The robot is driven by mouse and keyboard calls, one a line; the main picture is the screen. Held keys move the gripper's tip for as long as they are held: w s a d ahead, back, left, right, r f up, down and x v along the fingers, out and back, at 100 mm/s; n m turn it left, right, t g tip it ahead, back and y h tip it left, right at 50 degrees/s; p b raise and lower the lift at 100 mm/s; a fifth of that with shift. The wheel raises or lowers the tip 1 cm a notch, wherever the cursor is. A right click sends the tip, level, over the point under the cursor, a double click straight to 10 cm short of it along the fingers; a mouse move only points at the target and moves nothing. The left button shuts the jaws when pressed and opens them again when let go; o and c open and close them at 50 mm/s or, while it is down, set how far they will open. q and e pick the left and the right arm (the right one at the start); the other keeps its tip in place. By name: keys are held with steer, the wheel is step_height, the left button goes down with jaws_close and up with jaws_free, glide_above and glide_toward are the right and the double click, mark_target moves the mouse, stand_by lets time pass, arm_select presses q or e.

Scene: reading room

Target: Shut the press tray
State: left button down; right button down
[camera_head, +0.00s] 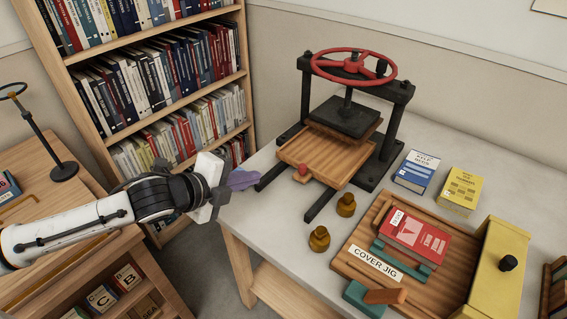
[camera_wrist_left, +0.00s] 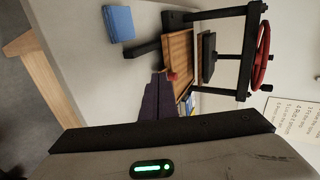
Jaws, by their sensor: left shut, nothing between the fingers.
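The black book press (camera_head: 392,118) with a red handwheel (camera_head: 354,66) stands at the back of the grey table. Its wooden tray (camera_head: 328,153) sticks out from under the black platen (camera_head: 345,114) toward the front left, so it is open. A red knob (camera_head: 303,171) sits at the tray's front edge. My left gripper (camera_head: 250,179) is shut and empty, left of the knob, with a gap between them in the head view. The wrist view shows the purple fingers (camera_wrist_left: 159,82) pointing toward the press, close to the knob (camera_wrist_left: 172,76) in the picture. My right gripper is not in view.
Two brass weights (camera_head: 346,205) (camera_head: 319,239) stand in front of the press. Blue (camera_head: 416,172) and yellow (camera_head: 460,188) books and a cover jig board (camera_head: 361,235) are to the right. A blue block (camera_wrist_left: 118,23) lies near the table edge in the wrist view.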

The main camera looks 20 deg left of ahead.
arm_select(q)
glide_toward(292, 162)
steer(key=f, duration=0.1)
steer(key=w+f, duration=0.1)
steer(key=f, duration=0.1)
steer(key=shift+w+d, duration=0.25)
steer(key=shift+d, duration=0.05)
steer(key=shift+w+d, duration=0.2)
steer(key=shift+w, duration=0.35)
steer(key=shift+w+d, duration=0.2)
steer(key=shift+w, duration=0.4)
steer(key=shift+w+d, duration=0.15)
steer(key=shift+w, duration=0.4)
steer(key=shift+d, duration=0.1)
